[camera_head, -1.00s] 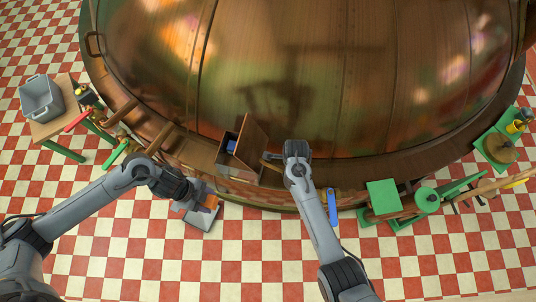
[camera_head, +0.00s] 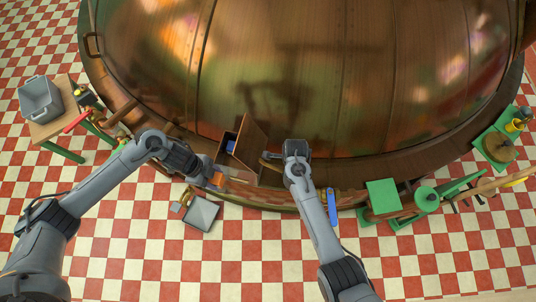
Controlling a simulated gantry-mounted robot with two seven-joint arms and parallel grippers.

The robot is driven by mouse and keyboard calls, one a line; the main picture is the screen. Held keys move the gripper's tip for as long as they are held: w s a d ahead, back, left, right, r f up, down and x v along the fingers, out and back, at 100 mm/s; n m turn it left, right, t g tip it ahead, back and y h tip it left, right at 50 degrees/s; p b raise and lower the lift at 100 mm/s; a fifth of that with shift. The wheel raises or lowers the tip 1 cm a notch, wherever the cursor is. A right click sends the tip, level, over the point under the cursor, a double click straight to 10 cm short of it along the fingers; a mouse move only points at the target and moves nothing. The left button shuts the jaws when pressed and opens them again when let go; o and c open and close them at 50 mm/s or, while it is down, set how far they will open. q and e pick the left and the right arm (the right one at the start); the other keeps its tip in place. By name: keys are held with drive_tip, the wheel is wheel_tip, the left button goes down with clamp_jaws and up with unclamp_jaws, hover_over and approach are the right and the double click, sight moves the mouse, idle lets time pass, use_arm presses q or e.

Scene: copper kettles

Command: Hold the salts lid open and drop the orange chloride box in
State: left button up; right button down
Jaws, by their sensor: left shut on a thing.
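The wooden salts box (camera_head: 226,158) stands at the kettle's front edge in the head view, with its lid (camera_head: 252,137) raised and something blue inside. My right gripper (camera_head: 272,157) is at the right side of the lid; whether it touches the lid, and whether its jaws are open, I cannot tell. My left gripper (camera_head: 210,177) is shut on the orange chloride box (camera_head: 217,180), which shows only in part. It is just in front of and left of the salts box, close to its front wall.
A grey square tray (camera_head: 201,213) lies below my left gripper. The large copper kettle (camera_head: 300,75) fills the back. A grey bin (camera_head: 40,98) stands on a table at left. A blue object (camera_head: 332,205) and a green bench (camera_head: 383,195) are at right.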

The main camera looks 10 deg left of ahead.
use_arm(q)
drive_tip(key=w, duration=1)
drive_tip(key=shift+w+d, duration=0.2)
drive_tip(key=shift+w, duration=0.15)
use_arm(e)
drive_tip(key=shift+s+a, duration=0.15)
drive_tip(key=shift+a, duration=0.2)
use_arm(q)
drive_tip(key=shift+f, duration=0.15)
drive_tip(key=o, duration=1.4)
drive_tip(key=shift+c, duration=0.2)
drive_tip(key=shift+o, duration=0.3)
drive_tip(key=shift+o, duration=1)
drive_tip(key=shift+s, duration=0.1)
drive_tip(key=s+r, duration=0.3)
drive_tip(key=s, duration=1.7)
drive_tip(key=shift+a, duration=0.4)
use_arm(e)
drive_tip(key=shift+r, duration=0.1)
